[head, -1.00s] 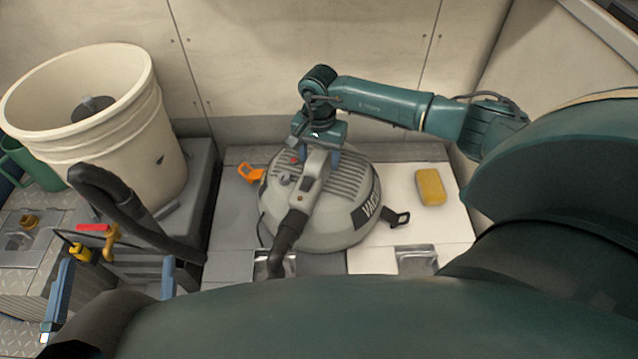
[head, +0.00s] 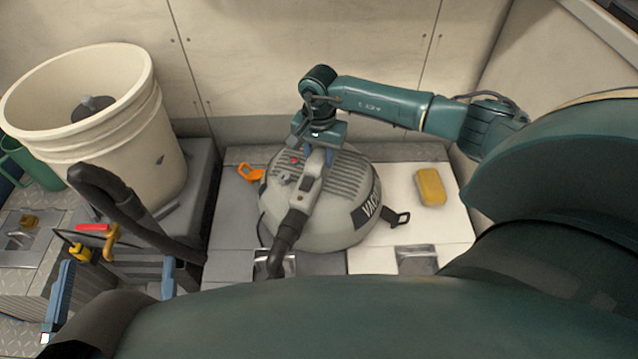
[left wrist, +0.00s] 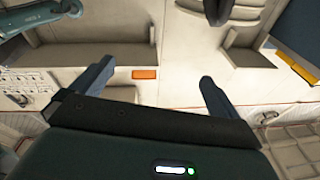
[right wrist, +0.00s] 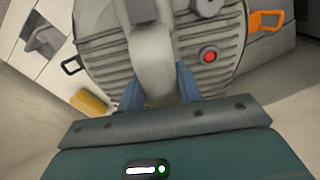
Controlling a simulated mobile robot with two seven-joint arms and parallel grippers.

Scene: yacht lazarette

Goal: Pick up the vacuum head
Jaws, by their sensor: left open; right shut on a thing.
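The vacuum head (head: 335,222) is a grey ribbed dome with a VACUUM label, a raised handle and a red button. It sits at the middle of the head view over the grey and white locker tops. My right gripper (head: 320,150) comes down from above and is shut on its handle. In the right wrist view the handle (right wrist: 155,60) lies between the blue fingers. I cannot tell whether the dome is clear of the surface beneath. My left gripper (head: 112,290) is open and empty at the lower left; its spread fingers show in the left wrist view (left wrist: 150,85).
A cream bucket (head: 115,150) stands at the left with a black hose (head: 130,210) in front of it. Orange (head: 250,173) and black (head: 398,218) latches stick out from the vacuum head. A yellow sponge (head: 430,187) lies right of it. The wall is close behind.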

